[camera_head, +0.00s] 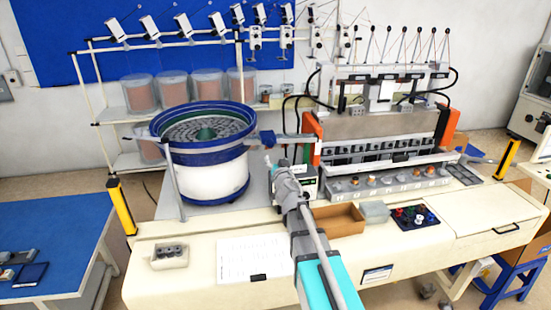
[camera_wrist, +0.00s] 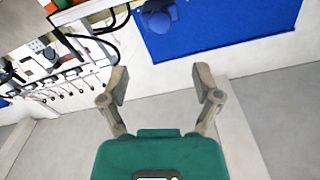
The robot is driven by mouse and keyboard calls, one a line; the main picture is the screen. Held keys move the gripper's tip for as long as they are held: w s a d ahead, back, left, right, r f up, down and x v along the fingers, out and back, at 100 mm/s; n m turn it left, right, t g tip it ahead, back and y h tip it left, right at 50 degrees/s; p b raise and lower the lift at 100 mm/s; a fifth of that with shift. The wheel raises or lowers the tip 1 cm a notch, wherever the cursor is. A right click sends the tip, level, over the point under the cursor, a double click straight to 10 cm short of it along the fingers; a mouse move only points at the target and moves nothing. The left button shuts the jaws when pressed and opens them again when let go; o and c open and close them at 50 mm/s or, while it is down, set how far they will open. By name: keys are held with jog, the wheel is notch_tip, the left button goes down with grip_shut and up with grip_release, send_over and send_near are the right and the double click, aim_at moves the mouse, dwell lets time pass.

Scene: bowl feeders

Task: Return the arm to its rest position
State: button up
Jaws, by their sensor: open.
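In the wrist view my gripper (camera_wrist: 162,85) is open, its two grey fingers spread with nothing between them. Behind the fingers are a white wall and a blue board. In the head view my arm (camera_head: 318,245) reaches from the bottom edge up over the cream workbench (camera_head: 200,285). Its far end is near the small control box and the right side of the bowl feeder (camera_head: 215,170). The fingers are too small to make out clearly in the head view.
A brown tray (camera_head: 340,220), a grey bin (camera_head: 375,211) and a dark button panel (camera_head: 415,217) sit right of my arm. The assembly machine (camera_head: 385,125) stands behind them. A paper sheet (camera_head: 250,258) lies left. A blue table (camera_head: 45,235) stands at far left.

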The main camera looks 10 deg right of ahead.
dwell(0.3)
jog(key=s+d+f+m+g+h+b, duration=0.15)
jog(key=s+d+f+g+b, duration=0.3)
jog(key=f, duration=0.55)
jog(key=s+d+f+m+g+h+b, duration=0.1)
jog(key=s+d+f+g+h+b, duration=0.15)
jog(key=s+f+g, duration=0.45)
jog(key=s+a+f+n+g+y+b, duration=0.2)
jog(key=s+a+f+g, duration=0.1)
jog(key=s+f, duration=0.4)
jog(key=s+a+f+n+g+y+b, duration=0.2)
jog(key=s+a+f, duration=0.3)
jog(key=s, duration=0.6)
notch_tip(320, 180, down, 2)
jog(key=shift+f+n+g+b, duration=0.25)
jog(key=shift+n+g+b, duration=0.5)
jog(key=shift+b, duration=0.1)
jog(key=shift+w, duration=0.1)
